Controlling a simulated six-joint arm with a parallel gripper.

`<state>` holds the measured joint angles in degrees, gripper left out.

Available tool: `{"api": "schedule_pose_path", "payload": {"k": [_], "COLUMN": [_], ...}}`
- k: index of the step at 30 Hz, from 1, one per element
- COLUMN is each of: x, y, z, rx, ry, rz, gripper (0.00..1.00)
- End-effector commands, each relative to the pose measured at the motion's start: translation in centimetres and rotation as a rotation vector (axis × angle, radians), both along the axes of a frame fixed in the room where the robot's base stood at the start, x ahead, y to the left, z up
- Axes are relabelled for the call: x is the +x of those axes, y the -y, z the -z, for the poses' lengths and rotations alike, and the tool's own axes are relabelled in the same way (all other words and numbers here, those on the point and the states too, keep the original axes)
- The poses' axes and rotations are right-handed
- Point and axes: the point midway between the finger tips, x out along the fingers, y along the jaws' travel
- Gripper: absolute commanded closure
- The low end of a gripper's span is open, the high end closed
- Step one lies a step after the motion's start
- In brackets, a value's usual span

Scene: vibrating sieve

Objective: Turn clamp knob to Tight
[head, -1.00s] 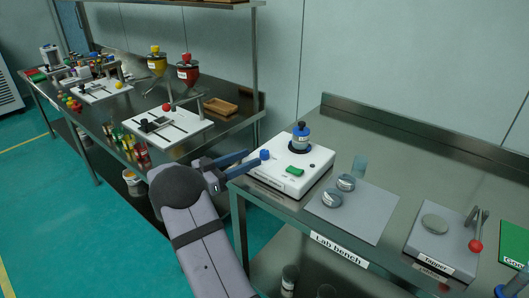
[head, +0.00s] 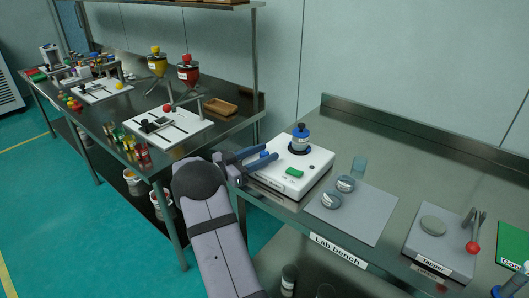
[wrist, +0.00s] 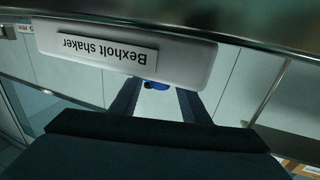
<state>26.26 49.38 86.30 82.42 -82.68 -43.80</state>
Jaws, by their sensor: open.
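The white shaker (head: 312,177) stands at the left end of the lab bench, with a blue-capped sieve stack (head: 300,140) upright on top and a green button (head: 294,173) on its front. A small blue knob (head: 264,155) sits at its left side, partly hidden by my gripper. My gripper (head: 269,152) is open, its fingers on either side of the knob. In the wrist view the knob (wrist: 157,86) shows between the fingertips, partly cut off by the shaker's edge. Whether the fingers touch it, and its setting, I cannot tell.
Glass dishes (head: 345,183) lie on a grey mat (head: 374,221) right of the shaker. The tapper (head: 440,246) stands farther right. A second bench (head: 222,127) with funnels and vials is at the left. The shaker's nameplate (wrist: 98,46) shows upside down in the wrist view.

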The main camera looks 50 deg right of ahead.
Motion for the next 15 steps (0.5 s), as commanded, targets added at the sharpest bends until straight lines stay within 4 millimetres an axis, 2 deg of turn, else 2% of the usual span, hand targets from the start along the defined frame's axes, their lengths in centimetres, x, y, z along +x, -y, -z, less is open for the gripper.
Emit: {"api": "schedule_pose_path", "payload": {"k": [11, 14, 15], "x": [-0.18, -0.18, -0.18], "y": [0.61, 0.6, 0.6], "z": [0.06, 0.05, 0.06], "rx": [0.001, 0.001, 0.001], "ry": [-0.001, -0.001, -0.001], "rz": [0.0, 0.0, 0.0], "gripper": [0.58, 0.77, 0.87]}}
